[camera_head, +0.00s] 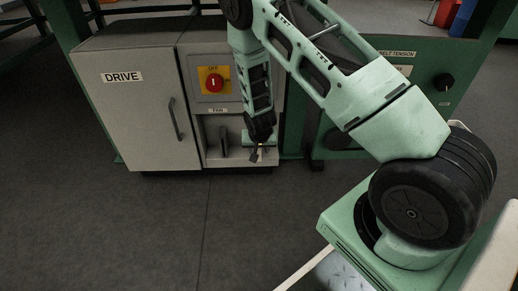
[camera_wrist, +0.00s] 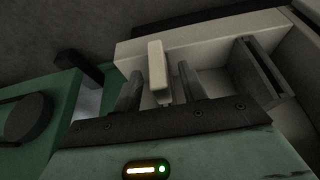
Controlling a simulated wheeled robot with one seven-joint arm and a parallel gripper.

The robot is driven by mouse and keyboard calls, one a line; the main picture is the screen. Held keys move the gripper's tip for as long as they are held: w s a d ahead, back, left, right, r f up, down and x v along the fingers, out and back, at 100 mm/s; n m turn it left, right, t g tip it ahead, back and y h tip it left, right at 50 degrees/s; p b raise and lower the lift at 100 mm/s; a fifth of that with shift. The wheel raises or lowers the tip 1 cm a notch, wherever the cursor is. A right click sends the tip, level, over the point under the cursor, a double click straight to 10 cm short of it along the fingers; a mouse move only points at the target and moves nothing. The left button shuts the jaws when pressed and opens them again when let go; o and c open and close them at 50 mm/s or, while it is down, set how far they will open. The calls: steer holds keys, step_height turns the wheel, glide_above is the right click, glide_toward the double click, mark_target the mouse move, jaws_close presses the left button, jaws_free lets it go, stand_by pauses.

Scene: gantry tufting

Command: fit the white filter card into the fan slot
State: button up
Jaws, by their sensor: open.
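In the wrist view, the white filter card (camera_wrist: 156,60) shows as a narrow pale upright piece, nearly edge-on, against the pale cabinet. My gripper (camera_wrist: 160,73) is open, with one dark finger on each side of the card and visible gaps between. Whether the card touches or sits in the cabinet behind it I cannot tell. The fan slot (camera_wrist: 264,70), a dark-framed opening, is to the right of the fingers. In the head view, a dark upright slot part (camera_head: 224,141) shows under the FAN label, and my gripper (camera_head: 257,150) is just right of it. I cannot make out the card there.
The grey DRIVE cabinet (camera_head: 135,105) has a dark door handle (camera_head: 175,119). A red switch on a yellow plate (camera_head: 214,83) is above the FAN label (camera_head: 218,110). A green panel with a black knob (camera_head: 443,82) stands to the right. The floor in front is clear.

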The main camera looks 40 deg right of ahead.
jaws_close()
steer(key=shift+s+a, duration=0.1)
stand_by(0.3)
steer(key=shift+s+a+p, duration=0.25)
steer(key=shift+s+p, duration=0.05)
steer(key=shift+s, duration=0.1)
steer(key=shift+s+a, duration=0.2)
steer(key=shift+s, duration=0.1)
steer(key=shift+s+a+p, duration=0.45)
steer(key=shift+s+a, duration=0.15)
steer(key=shift+s, duration=0.3)
steer(key=shift+s+a, duration=0.2)
steer(key=shift+s, duration=0.05)
steer(key=shift+s+a, duration=0.2)
steer(key=shift+s, duration=0.1)
